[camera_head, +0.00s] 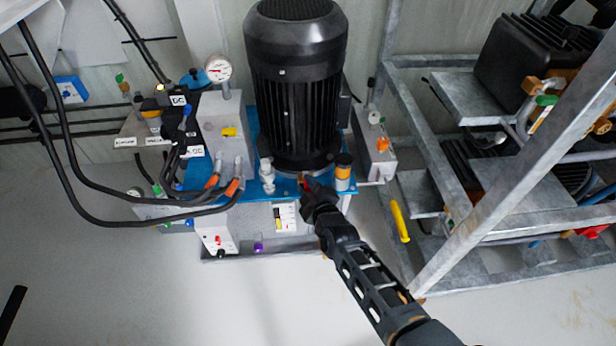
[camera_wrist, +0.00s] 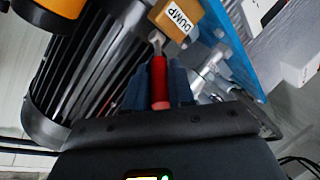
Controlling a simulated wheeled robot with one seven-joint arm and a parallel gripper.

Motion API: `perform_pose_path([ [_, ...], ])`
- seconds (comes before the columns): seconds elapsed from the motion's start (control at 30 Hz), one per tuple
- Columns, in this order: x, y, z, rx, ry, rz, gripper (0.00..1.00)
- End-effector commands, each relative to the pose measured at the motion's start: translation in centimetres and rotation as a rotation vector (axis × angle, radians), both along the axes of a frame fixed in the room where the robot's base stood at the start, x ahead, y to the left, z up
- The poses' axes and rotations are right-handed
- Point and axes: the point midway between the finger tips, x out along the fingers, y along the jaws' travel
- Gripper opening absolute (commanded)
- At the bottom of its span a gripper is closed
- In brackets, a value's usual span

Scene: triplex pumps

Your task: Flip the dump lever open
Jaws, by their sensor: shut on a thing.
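The dump lever (camera_wrist: 159,80) has a red handle and shows in the wrist view just below a tan block (camera_wrist: 178,18) labelled DUMP. In that view the handle lies between the fingers of my gripper (camera_wrist: 159,88), which is shut on it. In the head view my gripper (camera_head: 312,190) reaches up to the blue plate at the foot of the black motor. A small bit of red shows at its tip there. The rest of the lever is hidden by the gripper in the head view.
The large black motor (camera_head: 295,85) stands right behind my gripper. An orange-and-white cylinder (camera_head: 343,172) is close to its right. Black hoses (camera_head: 120,222) hang at the left. A grey metal frame (camera_head: 520,205) stands close to the right of my arm. The floor in front is clear.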

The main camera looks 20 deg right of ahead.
Motion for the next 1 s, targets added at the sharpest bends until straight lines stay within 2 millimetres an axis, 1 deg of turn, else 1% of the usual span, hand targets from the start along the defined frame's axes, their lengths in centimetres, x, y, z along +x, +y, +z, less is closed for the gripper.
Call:
perform_pose_path([
  [0.03,0.0,0.0,1.2,0.011,0.03,0.0,0.0],
  [0.1,0.1,0.1,1.5,0.023,0.07,0.001,0.0],
  [0.47,0.9,-0.5,2.9,0.1,0.311,-0.003,0.0],
  [0.73,2.5,-0.9,3.7,0.18,0.552,-0.004,0.0],
  [1.0,4.2,-1.5,4.0,0.257,0.786,-0.003,0.0],
])
